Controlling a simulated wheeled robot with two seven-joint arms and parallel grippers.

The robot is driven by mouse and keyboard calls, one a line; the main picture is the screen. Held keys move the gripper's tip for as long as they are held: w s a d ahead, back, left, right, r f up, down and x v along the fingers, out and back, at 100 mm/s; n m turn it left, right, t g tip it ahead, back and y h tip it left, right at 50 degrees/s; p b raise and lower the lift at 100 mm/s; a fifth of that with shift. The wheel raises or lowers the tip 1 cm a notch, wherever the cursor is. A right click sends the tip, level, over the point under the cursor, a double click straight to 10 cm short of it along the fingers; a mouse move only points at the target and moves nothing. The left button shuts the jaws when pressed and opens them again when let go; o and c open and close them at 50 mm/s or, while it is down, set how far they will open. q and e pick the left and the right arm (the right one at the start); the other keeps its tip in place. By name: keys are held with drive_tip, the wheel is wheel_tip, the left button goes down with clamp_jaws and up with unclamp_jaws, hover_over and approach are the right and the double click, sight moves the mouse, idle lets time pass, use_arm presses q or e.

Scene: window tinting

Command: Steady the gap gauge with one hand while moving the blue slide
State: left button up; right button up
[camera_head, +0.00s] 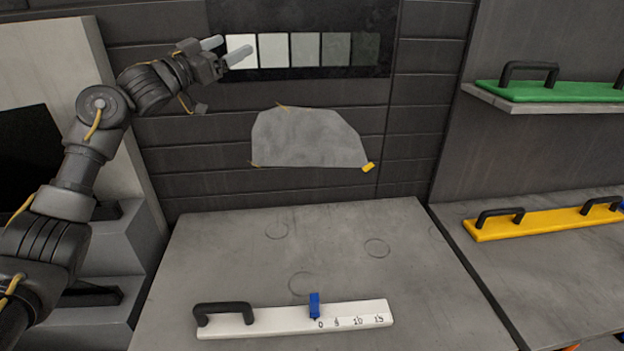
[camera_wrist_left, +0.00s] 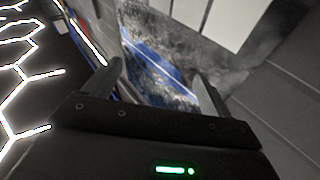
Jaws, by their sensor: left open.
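The gap gauge (camera_head: 275,323) is a white bar with a printed scale, lying flat on the grey table near its front edge. A black handle (camera_head: 224,309) stands on its left end. The blue slide (camera_head: 314,304) sits on the bar just left of the 0 mark. My left gripper (camera_head: 228,49) is open and empty, raised high in front of the wall by the shade strip, far above and behind the gauge. Its two fingers also show apart in the left wrist view (camera_wrist_left: 160,85). The gauge is not visible there. My right gripper is not in view.
The grey table (camera_head: 210,250) is bare around the gauge. A grey sheet (camera_head: 308,138) is taped to the wall. At right, a yellow bar (camera_head: 545,222) lies on a second surface and a green bar (camera_head: 560,91) on a shelf (camera_head: 540,106).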

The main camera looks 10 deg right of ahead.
use_arm(q)
drive_tip(key=s+d+f+m+g, duration=0.3)
drive_tip(key=s+d+f+g, duration=0.15)
drive_tip(key=d, duration=0.45)
drive_tip(key=s+d+f+m+g, duration=0.2)
drive_tip(key=s+d+f+g, duration=0.25)
drive_tip(key=d, duration=0.45)
drive_tip(key=s+d+f+m+g+y, duration=0.2)
drive_tip(key=s+d+f+g+y, duration=0.1)
drive_tip(key=s+d+f, duration=0.6)
drive_tip(key=g+y, duration=0.2)
drive_tip(key=y, duration=1)
hover_over(314, 314)
drive_tip(key=f, duration=2.3)
drive_tip(key=shift+d+f, duration=0.25)
drive_tip(key=shift+a+f+y, duration=0.15)
drive_tip(key=shift+a+y, duration=0.15)
wheel_tip(314, 314, down, 12)
